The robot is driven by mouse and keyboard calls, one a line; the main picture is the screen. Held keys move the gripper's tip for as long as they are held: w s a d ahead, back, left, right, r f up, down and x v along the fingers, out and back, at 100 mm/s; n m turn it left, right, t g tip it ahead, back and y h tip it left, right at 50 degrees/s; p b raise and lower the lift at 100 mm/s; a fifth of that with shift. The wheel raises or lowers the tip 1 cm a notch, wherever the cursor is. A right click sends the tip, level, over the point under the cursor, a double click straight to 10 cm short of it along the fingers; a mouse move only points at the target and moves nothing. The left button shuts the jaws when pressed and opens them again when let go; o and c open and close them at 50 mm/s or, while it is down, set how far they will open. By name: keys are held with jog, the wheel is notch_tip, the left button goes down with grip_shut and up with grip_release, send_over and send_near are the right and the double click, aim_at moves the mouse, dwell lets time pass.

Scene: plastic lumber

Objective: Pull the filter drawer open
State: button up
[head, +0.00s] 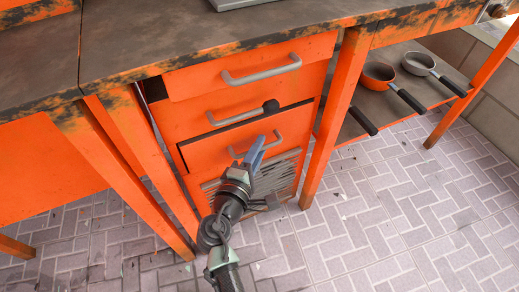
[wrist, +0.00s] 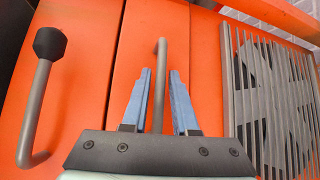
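The orange drawer unit (head: 207,128) stands under the bench, with drawers stacked above a slatted grille panel (head: 283,174). No label shows which one is the filter drawer. My gripper (head: 256,152) is at the lower drawer's grey handle (head: 278,138). In the wrist view, my gripper's blue fingers (wrist: 160,82) are open, one on each side of that handle's bar (wrist: 161,52), with gaps visible. How deep the bar sits between them cannot be told. A dark gap runs above the lower drawer's front in the head view.
The drawer above has a handle with a black knob (head: 271,106), and the top drawer has a plain handle (head: 262,72). Orange bench legs (head: 334,115) flank the unit. Pans (head: 380,73) sit on a low shelf at right.

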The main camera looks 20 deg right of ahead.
jog(key=shift+w+d, duration=0.15)
grip_shut()
dwell(1.4)
